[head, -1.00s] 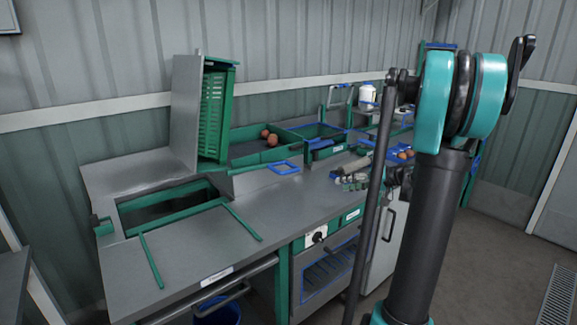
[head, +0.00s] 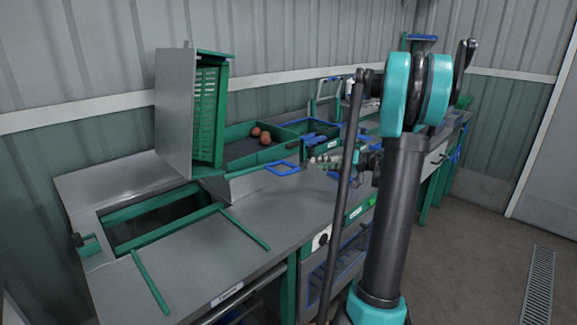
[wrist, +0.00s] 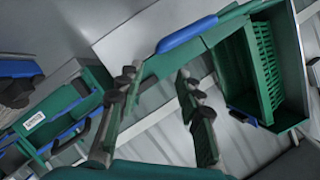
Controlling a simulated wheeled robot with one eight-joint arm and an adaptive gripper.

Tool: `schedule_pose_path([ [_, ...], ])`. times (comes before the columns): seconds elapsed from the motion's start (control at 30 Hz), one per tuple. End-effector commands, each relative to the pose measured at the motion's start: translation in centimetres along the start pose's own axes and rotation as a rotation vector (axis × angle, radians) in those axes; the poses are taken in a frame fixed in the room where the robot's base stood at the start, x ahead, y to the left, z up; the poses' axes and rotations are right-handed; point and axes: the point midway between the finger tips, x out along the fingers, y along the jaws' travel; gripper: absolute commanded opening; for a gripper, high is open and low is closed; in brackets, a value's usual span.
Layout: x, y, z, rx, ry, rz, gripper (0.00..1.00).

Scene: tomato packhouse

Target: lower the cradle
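The cradle (head: 174,120) stands tipped up at the back left of the bench, its grey plate upright. A green slatted crate (head: 210,118) is on its right side, and the crate also shows at the right of the wrist view (wrist: 262,78). A rectangular opening with green rails (head: 125,243) lies in front of it. My gripper (head: 318,160) is over the bench, right of the cradle and apart from it. In the wrist view its two fingers (wrist: 158,85) are spread with nothing between them. A blue bar (wrist: 187,36) lies beyond the fingertips.
A blue square loop (head: 283,168) is on the bench between cradle and gripper. Behind it, a green-sided tray (head: 236,131) holds round reddish-brown items (head: 261,136). The grey bench top (head: 215,270) is clear in front. Open floor lies to the right.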

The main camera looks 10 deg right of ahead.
Motion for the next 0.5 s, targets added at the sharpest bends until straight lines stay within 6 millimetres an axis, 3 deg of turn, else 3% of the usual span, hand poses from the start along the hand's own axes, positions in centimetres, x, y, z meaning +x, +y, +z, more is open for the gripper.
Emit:
schedule_pose_path([
  [0.5, 10.3, -0.1, 0.1, 0.0, -0.002, -0.002, 0.36],
])
